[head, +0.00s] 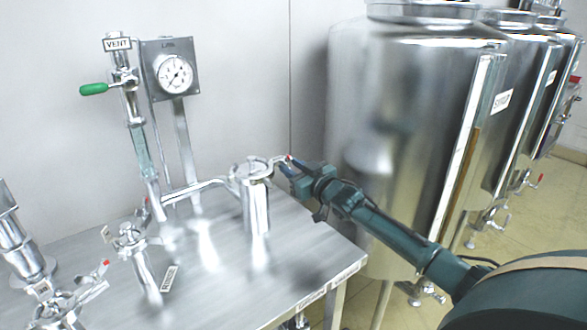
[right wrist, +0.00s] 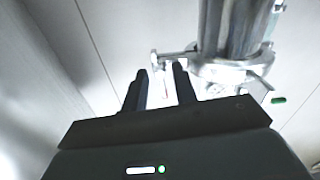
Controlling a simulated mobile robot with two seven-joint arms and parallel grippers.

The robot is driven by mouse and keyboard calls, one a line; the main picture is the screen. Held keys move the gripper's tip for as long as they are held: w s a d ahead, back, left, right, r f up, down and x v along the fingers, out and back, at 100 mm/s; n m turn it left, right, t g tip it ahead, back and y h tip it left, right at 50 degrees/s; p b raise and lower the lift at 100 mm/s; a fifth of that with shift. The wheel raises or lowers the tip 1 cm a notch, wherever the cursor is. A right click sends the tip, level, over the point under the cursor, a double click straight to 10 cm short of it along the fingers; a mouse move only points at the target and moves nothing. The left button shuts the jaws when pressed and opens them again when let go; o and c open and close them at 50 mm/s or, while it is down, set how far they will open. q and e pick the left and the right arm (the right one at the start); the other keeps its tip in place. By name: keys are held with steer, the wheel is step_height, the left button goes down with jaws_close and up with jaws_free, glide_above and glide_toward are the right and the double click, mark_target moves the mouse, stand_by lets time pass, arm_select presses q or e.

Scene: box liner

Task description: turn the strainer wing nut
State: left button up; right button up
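The strainer appears to be the upright steel cylinder (head: 257,208) with a clamped lid near the right side of the table. A thin clamp arm with a red tip, probably the wing nut (head: 281,161), sticks out from its top right. My right gripper (head: 286,168) is beside this arm, coming from the right. In the right wrist view a steel cylinder (right wrist: 228,25) has a clamp ring (right wrist: 228,72), with a metal piece (right wrist: 172,58) reaching left, just beyond my fingertips. The two fingers are apart, and I see no grip on metal. Contact is unclear. My left gripper is out of view.
A pipe (head: 190,187) joins the cylinder to a sight tube, gauge (head: 174,74) and green-handled vent valve (head: 94,89). Other clamped fittings (head: 133,240) stand at the left of the steel table (head: 225,285). A large tank (head: 385,130) stands close behind my right arm.

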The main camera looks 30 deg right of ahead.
arm_select(q)
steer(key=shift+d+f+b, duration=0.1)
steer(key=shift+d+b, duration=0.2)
steer(key=shift+b, duration=0.35)
arm_select(e)
steer(key=s+d, duration=0.1)
steer(key=s, duration=1.2)
